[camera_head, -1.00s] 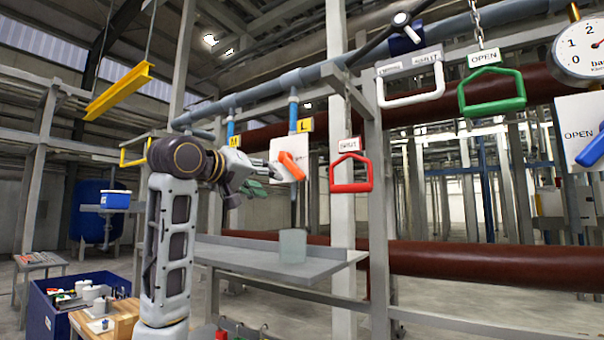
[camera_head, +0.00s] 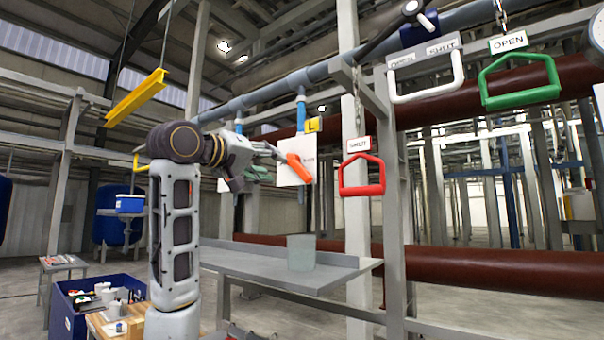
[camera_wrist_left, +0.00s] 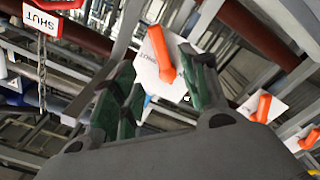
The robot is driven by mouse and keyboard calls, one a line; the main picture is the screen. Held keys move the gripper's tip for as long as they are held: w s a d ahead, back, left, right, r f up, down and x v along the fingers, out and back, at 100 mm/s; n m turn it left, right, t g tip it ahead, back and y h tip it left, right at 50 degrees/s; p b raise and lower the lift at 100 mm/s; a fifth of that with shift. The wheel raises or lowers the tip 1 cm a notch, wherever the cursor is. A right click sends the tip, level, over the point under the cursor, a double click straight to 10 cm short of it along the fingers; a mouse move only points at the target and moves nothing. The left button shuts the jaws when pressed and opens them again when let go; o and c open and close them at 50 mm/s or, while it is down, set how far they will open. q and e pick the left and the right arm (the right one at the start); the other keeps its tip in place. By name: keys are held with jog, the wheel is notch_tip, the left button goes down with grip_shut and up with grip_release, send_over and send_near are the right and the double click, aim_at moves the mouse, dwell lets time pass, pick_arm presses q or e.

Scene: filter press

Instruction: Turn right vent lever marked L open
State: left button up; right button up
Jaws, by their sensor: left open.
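The orange lever (camera_head: 299,168) sits tilted on a white plate (camera_head: 288,172) below the yellow L tag (camera_head: 312,125), on a blue-topped vertical pipe. My left gripper (camera_head: 268,158) is just left of this lever. In the left wrist view the gripper (camera_wrist_left: 163,80) is open, with green-padded fingers spread apart. The orange lever (camera_wrist_left: 161,52) shows beyond and between the fingertips, on its white plate (camera_wrist_left: 170,70). No grip on the lever shows, and I cannot tell whether a finger touches it. My right gripper is in neither view.
A red SHUT handle (camera_head: 362,176) hangs just right of the lever. White (camera_head: 425,90) and green (camera_head: 520,96) handles hang farther right. A grey shelf (camera_head: 262,262) with a translucent container (camera_head: 301,252) lies below. More orange levers (camera_wrist_left: 264,107) show in the wrist view.

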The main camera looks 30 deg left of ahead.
aim_at(300, 172)
pick_arm(q)
jog(key=w+p, duration=0.1)
jog(key=w, duration=0.3)
jog(key=w+p, duration=0.1)
jog(key=w, duration=0.2)
jog(key=w+d+p, duration=0.1)
jog(key=w, duration=0.3)
jog(key=shift+w, duration=0.35)
jog(key=shift+w+p, duration=0.4)
jog(key=shift+w, duration=0.55)
grip_shut()
